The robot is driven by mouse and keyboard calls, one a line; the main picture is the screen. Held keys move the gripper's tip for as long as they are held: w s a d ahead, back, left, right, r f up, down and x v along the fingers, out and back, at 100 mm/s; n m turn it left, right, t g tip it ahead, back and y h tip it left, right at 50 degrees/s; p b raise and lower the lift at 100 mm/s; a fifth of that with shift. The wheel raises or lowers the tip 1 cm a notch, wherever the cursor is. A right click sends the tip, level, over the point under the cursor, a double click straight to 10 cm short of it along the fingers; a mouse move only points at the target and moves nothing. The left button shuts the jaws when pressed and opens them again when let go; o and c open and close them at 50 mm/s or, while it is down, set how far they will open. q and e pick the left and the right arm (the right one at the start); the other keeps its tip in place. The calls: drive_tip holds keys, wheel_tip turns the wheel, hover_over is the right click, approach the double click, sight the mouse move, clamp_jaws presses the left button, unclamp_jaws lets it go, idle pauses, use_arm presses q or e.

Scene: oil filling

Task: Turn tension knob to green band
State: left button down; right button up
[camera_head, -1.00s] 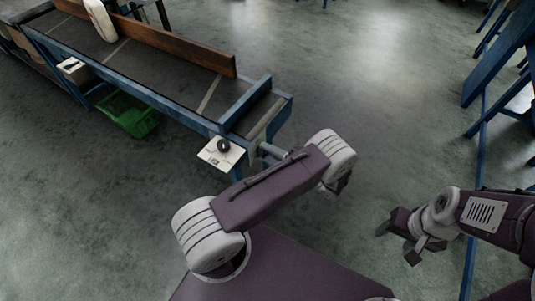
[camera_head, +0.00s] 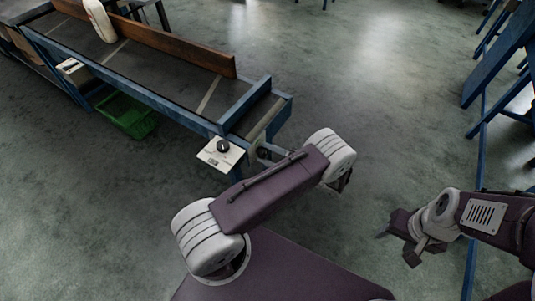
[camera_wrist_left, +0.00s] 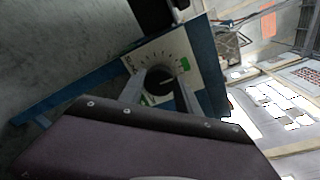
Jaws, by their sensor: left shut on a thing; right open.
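In the left wrist view, a dark round tension knob (camera_wrist_left: 157,75) sits on a white dial plate with tick marks. A green band (camera_wrist_left: 183,66) shows on the plate to the right of the knob, and another green patch shows at lower left. My left gripper (camera_wrist_left: 161,84) is shut on the knob, with one finger on each side of it. A light pointer line shows on the knob; its exact reading is too small to tell. In the head view my own arm largely hides the left gripper. My right gripper (camera_head: 400,242) is open and empty over the floor at right.
The blue-framed conveyor (camera_head: 150,80) runs from upper left to the middle. A white panel with a black knob (camera_head: 223,146) is on its near corner. A white bottle (camera_head: 100,20) stands on the belt. A green crate (camera_head: 127,116) is beneath.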

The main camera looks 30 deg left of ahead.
use_arm(q)
drive_tip(key=c, duration=0.9)
unclamp_jaws()
drive_tip(key=shift+o, duration=0.2)
drive_tip(key=d, duration=0.9)
drive_tip(key=shift+s+r+b, duration=0.3)
drive_tip(key=shift+s+r, duration=0.05)
